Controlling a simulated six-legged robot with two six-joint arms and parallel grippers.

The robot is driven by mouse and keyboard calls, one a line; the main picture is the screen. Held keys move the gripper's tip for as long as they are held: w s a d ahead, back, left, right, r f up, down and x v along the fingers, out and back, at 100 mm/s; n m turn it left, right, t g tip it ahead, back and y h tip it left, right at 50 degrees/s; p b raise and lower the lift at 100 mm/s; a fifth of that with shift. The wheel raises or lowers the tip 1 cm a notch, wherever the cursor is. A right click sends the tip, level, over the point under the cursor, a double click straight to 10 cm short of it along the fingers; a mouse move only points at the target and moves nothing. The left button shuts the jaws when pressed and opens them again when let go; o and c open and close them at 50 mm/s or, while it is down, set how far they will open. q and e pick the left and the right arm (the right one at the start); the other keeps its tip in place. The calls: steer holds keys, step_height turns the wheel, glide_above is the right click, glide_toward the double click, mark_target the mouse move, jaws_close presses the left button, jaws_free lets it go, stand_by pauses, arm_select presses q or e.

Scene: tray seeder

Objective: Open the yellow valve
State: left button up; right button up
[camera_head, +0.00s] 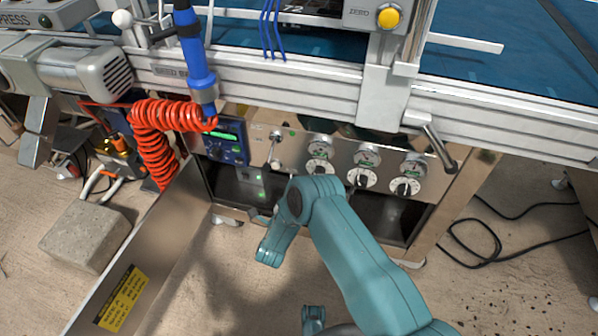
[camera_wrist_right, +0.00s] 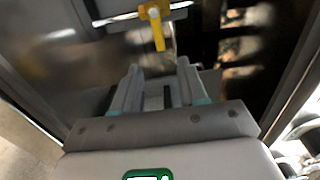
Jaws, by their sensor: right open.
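The yellow valve shows in the right wrist view as a yellow lever (camera_wrist_right: 157,28) hanging downward from a thin horizontal pipe, near the top middle. My right gripper (camera_wrist_right: 158,74) is open, with its two grey fingers apart and nothing between them. The lever is beyond the fingertips, roughly in line with the gap, and they look apart. In the head view my teal right arm (camera_head: 350,235) reaches up to the front of the machine's cabinet; its gripper cannot be made out there. My left gripper is not in view.
The cabinet panel (camera_head: 383,158) carries several dials and a small blue controller (camera_head: 226,140). An open metal door (camera_head: 150,255) extends from the cabinet's left. A coiled orange hose (camera_head: 158,130) hangs left of it. A concrete block (camera_head: 85,235) and black cables (camera_head: 475,240) are on the floor.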

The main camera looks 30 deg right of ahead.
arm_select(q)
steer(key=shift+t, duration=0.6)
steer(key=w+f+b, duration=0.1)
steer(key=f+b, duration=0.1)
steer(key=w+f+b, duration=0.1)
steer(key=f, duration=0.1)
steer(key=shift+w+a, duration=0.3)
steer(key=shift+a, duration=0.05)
arm_select(e)
steer(key=x, duration=1)
steer(key=shift+w+a, duration=0.1)
jaws_close()
